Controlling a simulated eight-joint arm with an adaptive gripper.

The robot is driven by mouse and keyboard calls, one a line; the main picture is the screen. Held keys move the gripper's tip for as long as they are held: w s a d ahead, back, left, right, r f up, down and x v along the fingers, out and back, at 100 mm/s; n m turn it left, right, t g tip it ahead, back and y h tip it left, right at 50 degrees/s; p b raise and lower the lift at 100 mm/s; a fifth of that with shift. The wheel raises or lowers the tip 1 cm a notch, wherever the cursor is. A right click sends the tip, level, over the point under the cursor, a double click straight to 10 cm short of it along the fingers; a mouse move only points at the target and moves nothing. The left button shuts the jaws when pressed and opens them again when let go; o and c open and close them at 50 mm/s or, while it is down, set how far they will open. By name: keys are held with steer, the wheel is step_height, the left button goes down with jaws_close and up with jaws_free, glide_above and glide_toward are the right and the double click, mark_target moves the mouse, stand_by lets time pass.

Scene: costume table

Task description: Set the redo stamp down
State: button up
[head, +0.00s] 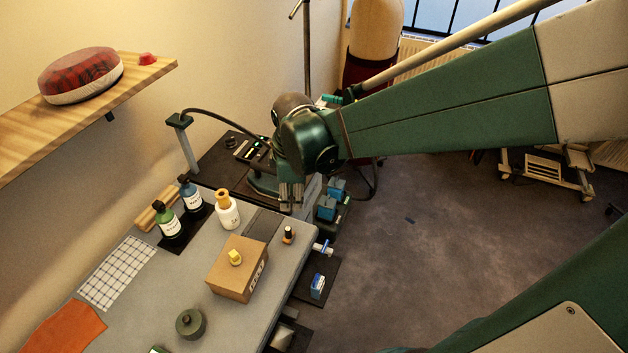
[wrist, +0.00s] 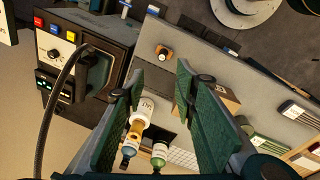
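A small stamp-like piece with a dark top and an orange base (head: 288,235) stands on the grey table (head: 190,280) near its right edge. I take it for the redo stamp, but no lettering on it is readable. It also shows in the wrist view (wrist: 165,52), just beyond the fingertips. My gripper (head: 291,203) hangs above the far right part of the table, apart from the stamp. In the wrist view my gripper's fingers (wrist: 161,75) are spread wide with nothing held between them.
A cardboard box (head: 236,276) with a yellow piece (head: 235,257) on top stands nearby. A white bottle (head: 228,214), green bottle (head: 170,226) and blue bottle (head: 191,197) stand left. A control unit (wrist: 84,55) with coloured buttons and a cable is beside my gripper. A dark mat (head: 262,226) is bare.

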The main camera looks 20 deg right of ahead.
steer(key=s+d+r+m+t, duration=0.3)
steer(key=s+r+m+t, duration=0.2)
steer(key=s+r+m, duration=0.6)
steer(key=shift+s+d+r+m, duration=0.3)
steer(key=shift+s+m, duration=0.45)
steer(key=shift+m, duration=0.45)
steer(key=shift+f, duration=0.1)
step_height(320, 180, down, 8)
steer(key=b, duration=0.8)
steer(key=shift+f, duration=0.15)
stand_by(0.5)
